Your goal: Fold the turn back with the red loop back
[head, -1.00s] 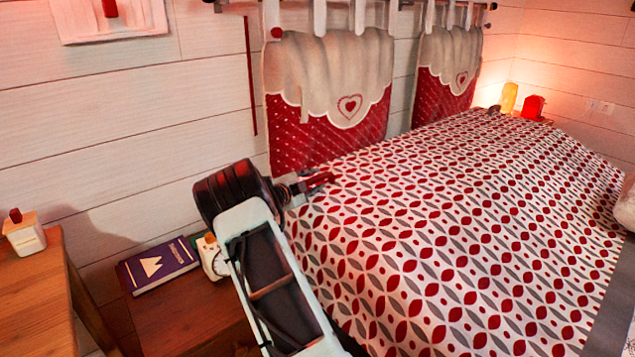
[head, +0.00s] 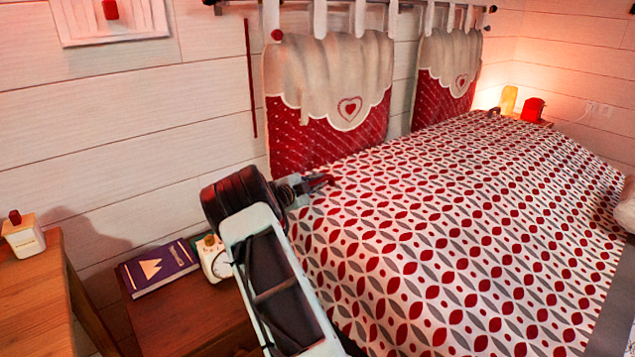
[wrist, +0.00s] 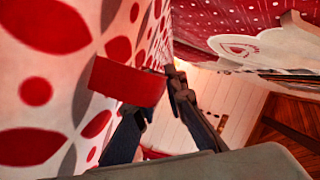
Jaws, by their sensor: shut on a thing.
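The patterned cover (head: 450,230), white with red and grey ovals, lies over the bed. Its turn back is not clearly distinguishable from the rest of the cover. The red loop (wrist: 128,82) shows in the wrist view as a flat red band against the patterned cloth. My gripper (head: 313,183) is at the cover's near left edge by the headboard side, shut on the red loop. In the wrist view my gripper's dark fingers (wrist: 150,108) are at the loop's lower right; the exact contact is partly hidden.
Red-and-white headboard cushions (head: 330,105) hang behind the bed. A small dark arch (head: 494,111) and a red object (head: 533,109) show at the far corner.

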